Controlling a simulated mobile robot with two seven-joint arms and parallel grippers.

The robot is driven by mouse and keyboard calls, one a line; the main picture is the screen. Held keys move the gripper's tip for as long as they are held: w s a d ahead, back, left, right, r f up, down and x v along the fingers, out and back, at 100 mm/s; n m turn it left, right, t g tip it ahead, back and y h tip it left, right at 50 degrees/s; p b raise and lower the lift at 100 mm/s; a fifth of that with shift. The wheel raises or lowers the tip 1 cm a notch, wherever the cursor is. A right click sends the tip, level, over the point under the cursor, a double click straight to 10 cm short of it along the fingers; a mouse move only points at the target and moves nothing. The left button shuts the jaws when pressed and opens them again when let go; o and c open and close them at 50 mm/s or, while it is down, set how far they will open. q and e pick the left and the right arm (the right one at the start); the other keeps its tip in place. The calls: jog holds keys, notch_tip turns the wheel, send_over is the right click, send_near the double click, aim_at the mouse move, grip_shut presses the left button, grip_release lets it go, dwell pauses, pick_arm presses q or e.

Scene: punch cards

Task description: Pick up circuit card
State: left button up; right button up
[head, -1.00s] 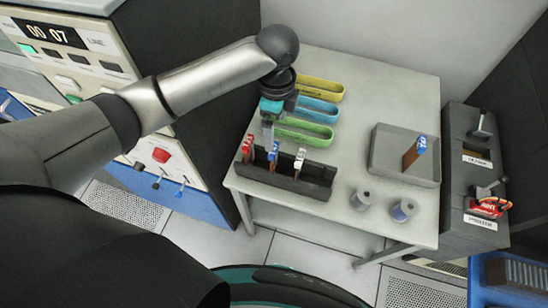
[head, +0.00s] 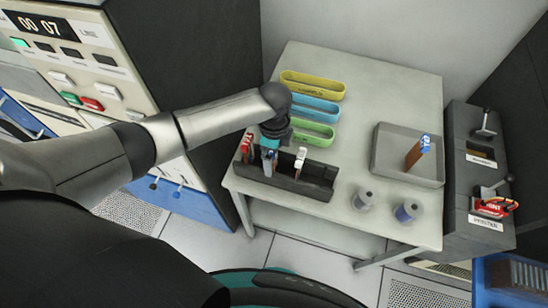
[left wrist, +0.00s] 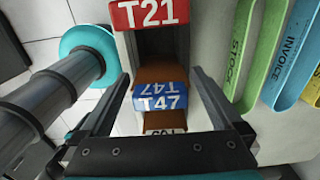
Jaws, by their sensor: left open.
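A dark rack (head: 318,187) at the table's front left holds upright cards. They are a red-topped one (head: 246,146), a blue-topped one and a white-topped one (head: 300,157). My left gripper (left wrist: 158,80) is open above the rack. In the left wrist view its fingers stand either side of the blue card T47 (left wrist: 160,103), with the red card T21 (left wrist: 150,14) beyond. I cannot tell whether the fingers touch the blue card. A blue-topped brown card (head: 414,153) leans in a grey tray (head: 384,172). My right gripper is not in view.
Yellow (head: 312,85), blue (head: 314,107) and green (head: 312,131) trays lie behind the rack. A dark lever console (head: 468,190) adjoins the right side. The table's middle is clear.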

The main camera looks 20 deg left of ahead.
pick_arm(q)
jog(key=c, duration=1.2)
jog(key=shift+r, duration=0.1)
